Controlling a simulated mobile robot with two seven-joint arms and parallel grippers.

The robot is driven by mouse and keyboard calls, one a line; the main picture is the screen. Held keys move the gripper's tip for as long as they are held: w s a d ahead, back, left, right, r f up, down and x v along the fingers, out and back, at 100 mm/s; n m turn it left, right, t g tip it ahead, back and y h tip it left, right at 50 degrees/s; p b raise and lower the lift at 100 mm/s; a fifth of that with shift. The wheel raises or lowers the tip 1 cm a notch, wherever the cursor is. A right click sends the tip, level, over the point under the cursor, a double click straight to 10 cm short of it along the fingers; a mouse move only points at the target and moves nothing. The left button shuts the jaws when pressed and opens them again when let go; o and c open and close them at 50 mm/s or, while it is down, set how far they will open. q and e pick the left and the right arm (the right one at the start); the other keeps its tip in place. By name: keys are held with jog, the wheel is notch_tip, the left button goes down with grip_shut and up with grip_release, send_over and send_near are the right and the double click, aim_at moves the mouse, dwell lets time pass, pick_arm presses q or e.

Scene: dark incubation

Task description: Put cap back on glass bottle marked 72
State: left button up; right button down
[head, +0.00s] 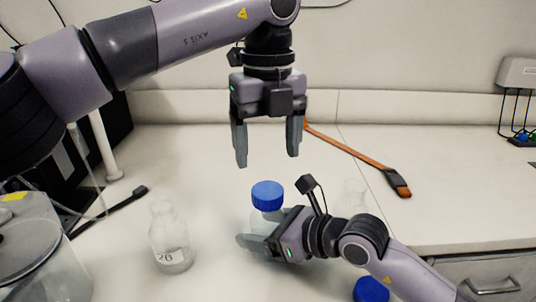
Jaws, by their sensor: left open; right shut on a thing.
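A clear glass bottle (259,221) stands on the bench with a blue cap (267,195) on its top. My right gripper (262,236) is shut around this bottle's body from the right. Its label is hidden, so I cannot read a number on it. My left gripper (267,150) is open and empty, pointing down above the blue cap, with a clear gap between. An uncapped glass bottle (170,240) at the left has a label that looks like 26 or 28. No label reading 72 is visible.
Another blue cap (371,290) shows at the bottom edge, partly cut off. A faint clear bottle (354,194) stands behind my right arm. A glass vessel (40,250) is at the lower left. An orange-brown strap-like tool (360,160) lies at the back. The bench's back middle is clear.

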aim_at(269, 190)
dwell(0.3)
pick_arm(q)
jog(key=shift+f, duration=4)
jog(key=c, duration=1.1)
jog(key=shift+m, duration=1.6)
jog(key=o, duration=1.2)
jog(key=shift+d, duration=0.1)
